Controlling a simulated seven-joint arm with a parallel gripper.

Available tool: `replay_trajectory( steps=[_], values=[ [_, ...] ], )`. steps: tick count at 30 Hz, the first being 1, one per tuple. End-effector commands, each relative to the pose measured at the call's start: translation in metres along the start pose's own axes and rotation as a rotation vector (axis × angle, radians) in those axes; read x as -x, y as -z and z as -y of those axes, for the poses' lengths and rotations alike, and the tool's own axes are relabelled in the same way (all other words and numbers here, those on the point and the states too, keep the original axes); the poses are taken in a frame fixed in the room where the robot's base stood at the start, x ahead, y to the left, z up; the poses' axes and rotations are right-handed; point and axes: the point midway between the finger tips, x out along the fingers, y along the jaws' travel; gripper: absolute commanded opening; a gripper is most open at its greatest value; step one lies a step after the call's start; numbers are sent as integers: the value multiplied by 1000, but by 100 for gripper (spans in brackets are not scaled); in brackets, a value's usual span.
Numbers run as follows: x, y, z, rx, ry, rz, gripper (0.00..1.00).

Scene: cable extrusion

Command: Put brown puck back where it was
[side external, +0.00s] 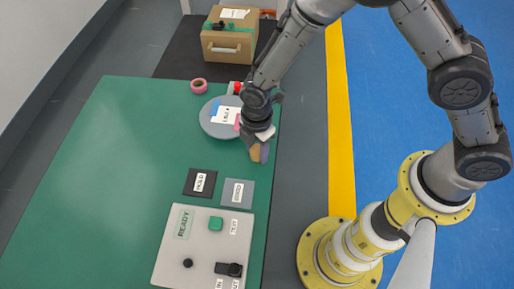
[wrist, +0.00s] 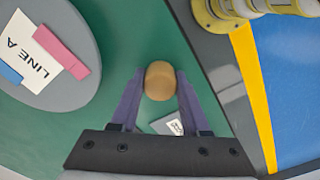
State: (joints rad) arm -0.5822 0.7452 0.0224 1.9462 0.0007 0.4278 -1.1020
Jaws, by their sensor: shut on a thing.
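The brown puck (wrist: 159,81) is between the two purple-grey fingers of my gripper (wrist: 158,96) in the wrist view. In the side view the puck (side external: 256,152) shows at the lower end of my gripper (side external: 260,150), near the right edge of the green table. My gripper is shut on it. How high the puck is above the table is hard to tell. The round grey disc (side external: 212,128) with a LINE A label, a blue block and a pink block lies just left of my gripper; it also shows at the left in the wrist view (wrist: 70,95).
A black HOLD pad (side external: 189,189) and a grey pad (side external: 246,203) with a label lie in front of my gripper. A grey control panel (side external: 180,266) is nearer. A pink ring (side external: 198,86) and a cardboard box (side external: 229,48) are farther back. The table's left side is clear.

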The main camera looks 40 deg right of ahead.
Motion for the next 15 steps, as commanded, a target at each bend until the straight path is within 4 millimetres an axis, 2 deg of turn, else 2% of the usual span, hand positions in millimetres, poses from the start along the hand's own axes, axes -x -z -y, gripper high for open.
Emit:
replay_trajectory(
  steps=[9,10,14,15],
  values=[
    [-3,0,0,0,0,0,1],
    [-3,0,0,0,0,0,51],
    [-3,0,0,0,0,0,75],
    [-3,0,0,0,0,0,76]
  ],
)
